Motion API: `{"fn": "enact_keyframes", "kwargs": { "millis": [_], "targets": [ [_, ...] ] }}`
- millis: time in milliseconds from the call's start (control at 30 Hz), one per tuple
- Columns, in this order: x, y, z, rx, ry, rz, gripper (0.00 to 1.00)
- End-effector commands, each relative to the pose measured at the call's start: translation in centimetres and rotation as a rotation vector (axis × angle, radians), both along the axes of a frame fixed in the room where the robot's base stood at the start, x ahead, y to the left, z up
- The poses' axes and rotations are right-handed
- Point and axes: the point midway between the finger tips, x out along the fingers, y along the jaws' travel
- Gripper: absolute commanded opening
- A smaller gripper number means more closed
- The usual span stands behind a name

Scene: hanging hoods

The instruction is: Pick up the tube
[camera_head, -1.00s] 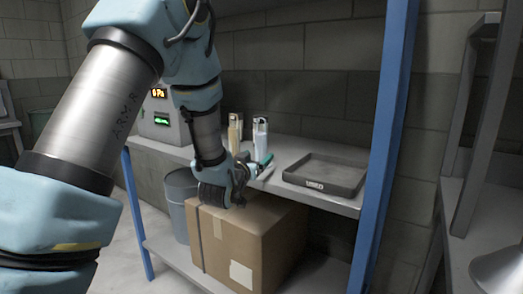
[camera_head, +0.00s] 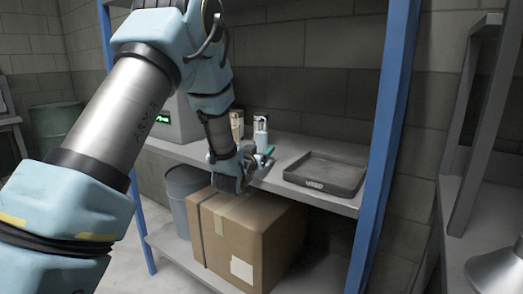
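Two upright tube-like containers stand at the back of the grey shelf: a beige one (camera_head: 237,124) and a white one with a silvery top (camera_head: 260,124). I cannot tell which is the task's tube. My gripper (camera_head: 261,157) is at the shelf's front edge, just in front of the white container, and covers its lower part. A small teal piece (camera_head: 270,150) shows beside the fingers; I cannot tell whether it is a separate thing. The fingers are too small to tell whether they are open or shut, or touching the container.
A dark grey tray (camera_head: 325,186) lies on the shelf (camera_head: 290,146) to the right. A grey box with a green display (camera_head: 178,118) stands left. A blue post (camera_head: 385,120) rises at the right. Below are a cardboard box (camera_head: 270,240) and a grey bin (camera_head: 180,205).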

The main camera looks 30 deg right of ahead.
Motion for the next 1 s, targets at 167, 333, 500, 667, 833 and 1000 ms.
{"fn": "enact_keyframes", "kwargs": {
  "millis": [167,333,500,667,833,1000],
  "targets": [
    [-0.01,0.01,0.01,0.000,0.000,0.000,0.41],
    [-0.01,0.02,0.01,0.000,0.000,0.000,0.21],
    [-0.01,0.02,0.01,0.000,0.000,0.000,0.02],
    [-0.01,0.02,0.01,0.000,0.000,0.000,0.00],
    [0.01,0.01,0.09,-0.001,-0.001,0.000,0.00],
    [0.01,0.00,0.35,-0.002,-0.002,0.000,0.00]
  ]
}}
